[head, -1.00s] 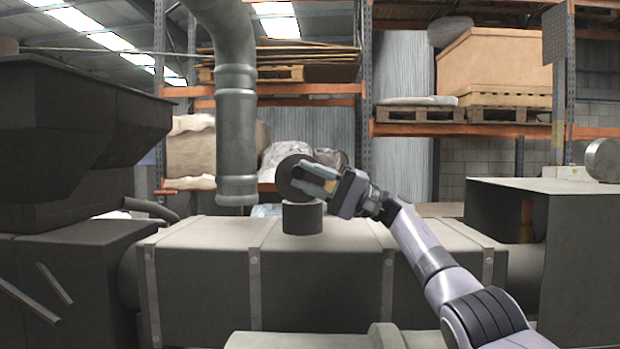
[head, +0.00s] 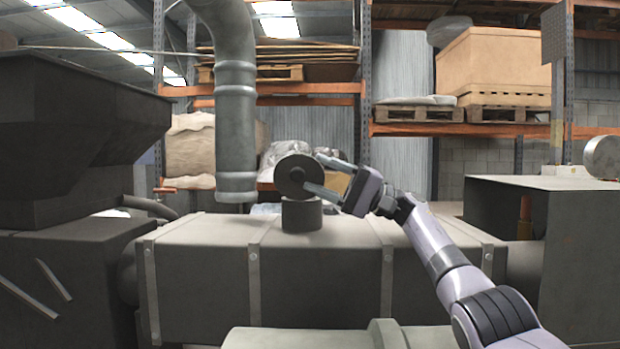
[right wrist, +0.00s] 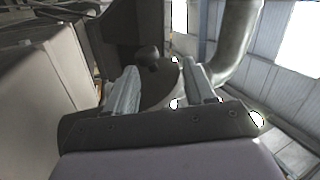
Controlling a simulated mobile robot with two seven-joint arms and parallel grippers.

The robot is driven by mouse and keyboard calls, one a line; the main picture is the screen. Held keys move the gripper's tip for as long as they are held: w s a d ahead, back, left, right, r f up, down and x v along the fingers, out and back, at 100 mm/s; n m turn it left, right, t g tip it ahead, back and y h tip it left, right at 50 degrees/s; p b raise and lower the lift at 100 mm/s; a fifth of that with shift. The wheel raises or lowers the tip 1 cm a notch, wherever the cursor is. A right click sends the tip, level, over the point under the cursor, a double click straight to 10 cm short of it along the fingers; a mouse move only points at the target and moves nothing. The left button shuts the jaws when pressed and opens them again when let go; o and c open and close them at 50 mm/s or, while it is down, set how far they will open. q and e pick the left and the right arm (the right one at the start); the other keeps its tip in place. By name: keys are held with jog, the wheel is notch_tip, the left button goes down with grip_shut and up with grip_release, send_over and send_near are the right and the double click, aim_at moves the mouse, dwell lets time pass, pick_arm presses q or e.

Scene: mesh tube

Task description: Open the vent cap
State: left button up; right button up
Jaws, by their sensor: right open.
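The vent cap (head: 290,173) is a dark round disc with a small round centre. It stands raised on edge above the short dark vent pipe (head: 302,215), and its face is towards the head camera. My right gripper (head: 312,171) is open at the right side of the cap, one finger at its upper right and one at its lower right. I cannot tell whether the fingers touch it. In the right wrist view the open fingers (right wrist: 159,65) show with a dark rounded shape and a dark knob (right wrist: 148,56) between and beyond them. My left gripper is out of view.
The vent pipe stands on a long dark banded tube casing (head: 320,265). A grey vertical duct (head: 236,140) hangs just left of the cap. A dark hopper (head: 75,140) is at the left and a dark box (head: 560,230) at the right. Shelving is behind.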

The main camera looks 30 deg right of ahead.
jog(key=s+d+p, duration=0.2)
jog(key=s+d, duration=0.3)
jog(key=d, duration=0.3)
jog(key=shift+d, duration=0.4)
